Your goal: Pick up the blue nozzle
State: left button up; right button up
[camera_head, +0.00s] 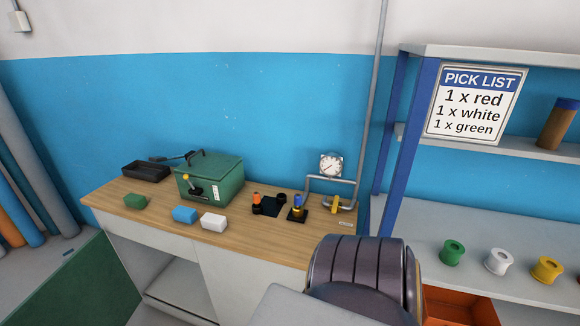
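A small upright piece with a blue top (297,200), which looks like the blue nozzle, stands on a small black base on the wooden workbench (245,240). Its lower part looks orange-yellow, and it is too small to make out in detail. An orange piece (256,199) stands to its left, with a dark holder (271,208) between them. Neither of my grippers is in view.
A green box (210,178), black tray (146,172) and green, blue and white blocks lie left on the bench. A gauge on pipes (331,165) stands right of the nozzle. Shelving (450,225) holds coloured spools; an orange bin (460,306) sits below. A dark ribbed body fills the bottom foreground.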

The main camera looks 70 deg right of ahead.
aim_at(298, 198)
jog(key=i+z, duration=0.55)
jog(key=z, duration=0.4)
jog(key=i+j+z, duration=0.1)
jog(key=z, duration=0.35)
jog(key=i+j+z, duration=0.1)
jog(key=z, duration=0.4)
jog(key=i+j+z, duration=0.1)
jog(key=z, duration=0.35)
jog(key=j+z, duration=0.15)
jog(key=z, duration=0.35)
jog(key=j+z, duration=0.2)
jog(key=z, duration=0.25)
jog(key=j+z, duration=0.2)
jog(key=z, duration=0.3)
jog(key=j+z, duration=0.15)
jog(key=z, duration=0.3)
